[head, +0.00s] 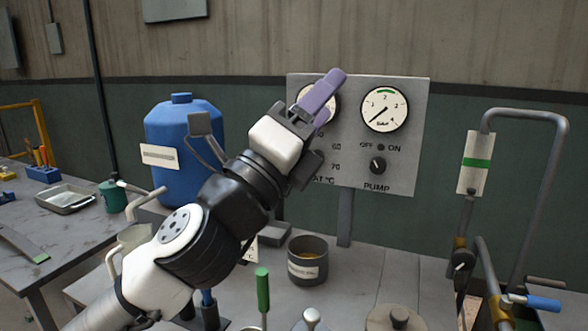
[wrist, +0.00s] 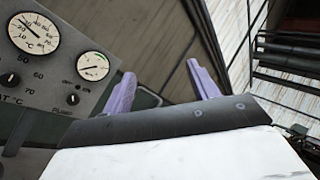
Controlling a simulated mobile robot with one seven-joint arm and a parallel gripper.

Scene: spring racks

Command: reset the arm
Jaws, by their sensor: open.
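My gripper (head: 322,97) is raised in the middle of the head view, in front of the grey gauge panel (head: 350,176). Its purple fingers point up and to the right and partly cover the panel's left gauge. In the wrist view my gripper (wrist: 160,88) shows two purple fingers set well apart with nothing between them. It is open and empty. My arm reaches up from the lower left of the head view, bent at its joints.
A blue tank (head: 183,180) stands behind my arm at left. On the bench below are a dark pot (head: 308,268), a green-handled tool (head: 262,290) and several lidded items. A bent metal pipe frame (head: 553,180) rises at right. A side table (head: 62,228) holds a metal tray (head: 66,200).

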